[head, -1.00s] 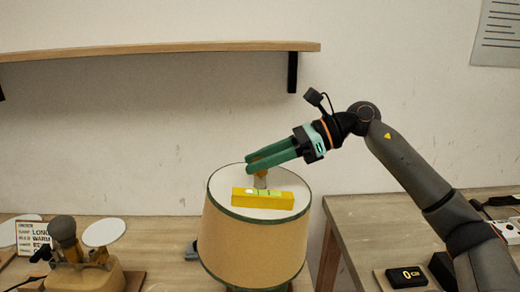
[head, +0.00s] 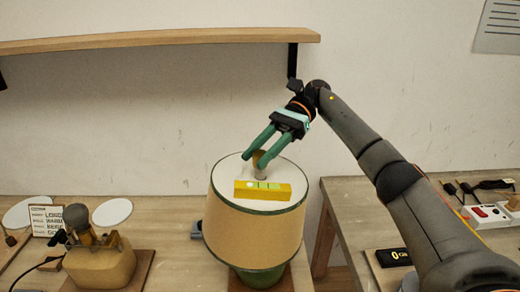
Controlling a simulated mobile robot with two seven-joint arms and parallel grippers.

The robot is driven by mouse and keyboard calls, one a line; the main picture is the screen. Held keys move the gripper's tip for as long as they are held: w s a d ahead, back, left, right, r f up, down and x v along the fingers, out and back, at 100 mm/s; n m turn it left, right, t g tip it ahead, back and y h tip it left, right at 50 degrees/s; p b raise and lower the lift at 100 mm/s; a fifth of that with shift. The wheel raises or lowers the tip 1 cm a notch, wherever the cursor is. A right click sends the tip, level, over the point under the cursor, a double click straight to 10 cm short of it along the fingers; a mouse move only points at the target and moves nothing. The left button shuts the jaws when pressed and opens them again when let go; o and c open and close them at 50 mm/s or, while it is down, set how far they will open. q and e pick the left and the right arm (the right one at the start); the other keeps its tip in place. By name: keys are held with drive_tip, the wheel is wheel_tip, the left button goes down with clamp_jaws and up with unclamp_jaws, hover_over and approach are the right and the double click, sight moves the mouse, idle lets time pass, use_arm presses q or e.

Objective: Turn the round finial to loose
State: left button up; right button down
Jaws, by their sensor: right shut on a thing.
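The round finial (head: 259,158) is a small brass-coloured piece at the top centre of the lampshade. The tan lampshade (head: 255,233) with green trim stands on a green lamp base (head: 260,276). My right gripper (head: 254,160) reaches down from the upper right, its green fingers shut on the finial, which they partly hide. A yellow spirit level (head: 263,190) lies on the white top of the shade, just in front of the finial. My left gripper is not in view.
A wooden shelf (head: 150,44) runs along the wall above. A tan block with a bulb-like part (head: 98,264), white discs (head: 112,211) and a printed card (head: 46,220) are at left. A power strip (head: 487,214) and dark display (head: 394,257) lie on the right table.

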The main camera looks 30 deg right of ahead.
sight(260, 154)
idle(0.5)
drive_tip(key=c, duration=0.5)
unclamp_jaws()
wheel_tip(260, 154, up, 3)
drive_tip(key=shift+s+r, duration=0.15)
drive_tip(key=s+a+r+b, duration=0.5)
drive_tip(key=s+a+r, duration=0.2)
drive_tip(key=s+r, duration=0.2)
drive_tip(key=shift+s+a+r, duration=0.15)
drive_tip(key=shift+s+r, duration=0.2)
drive_tip(key=shift+s, duration=1)
drive_tip(key=shift+f, duration=0.1)
